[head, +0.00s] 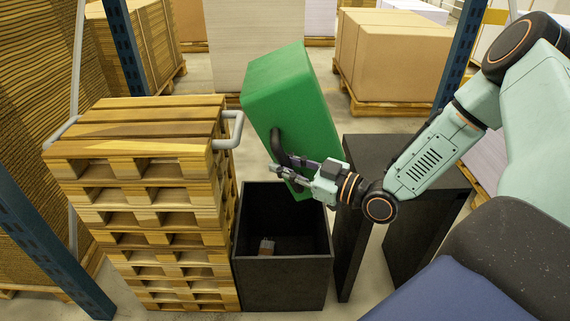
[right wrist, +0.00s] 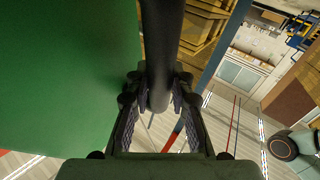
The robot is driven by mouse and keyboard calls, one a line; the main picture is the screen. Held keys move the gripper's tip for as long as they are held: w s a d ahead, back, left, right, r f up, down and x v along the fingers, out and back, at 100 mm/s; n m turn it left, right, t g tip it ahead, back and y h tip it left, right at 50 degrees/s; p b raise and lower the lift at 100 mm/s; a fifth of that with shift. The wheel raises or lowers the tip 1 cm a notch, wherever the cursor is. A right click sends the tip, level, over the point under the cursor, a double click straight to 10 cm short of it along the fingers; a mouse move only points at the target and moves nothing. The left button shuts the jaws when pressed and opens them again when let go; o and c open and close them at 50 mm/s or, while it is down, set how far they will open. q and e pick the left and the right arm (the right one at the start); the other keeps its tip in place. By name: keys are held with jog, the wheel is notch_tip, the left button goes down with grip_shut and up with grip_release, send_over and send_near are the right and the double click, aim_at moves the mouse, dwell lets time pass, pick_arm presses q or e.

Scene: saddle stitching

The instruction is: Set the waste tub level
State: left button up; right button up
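The green waste tub (head: 290,90) is held up in the air, strongly tilted, over an open black bin (head: 283,285). Its dark handle (head: 276,145) is on the side facing me; in the right wrist view the handle (right wrist: 162,40) runs between the fingers, with the green tub wall (right wrist: 70,80) on the left. My right gripper (head: 284,168) is closed around this handle; its fingers (right wrist: 158,90) press on both sides of it. The tub's inside is hidden from me. My left gripper is not in view.
A small brownish piece (head: 267,246) lies inside the black bin. A pallet stack (head: 150,150) with grey handles stands close on the left. A dark stand (head: 405,160) is on the right, under my right arm. Boxes on pallets (head: 390,60) stand behind.

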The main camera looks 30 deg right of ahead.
grip_shut()
dwell(0.4)
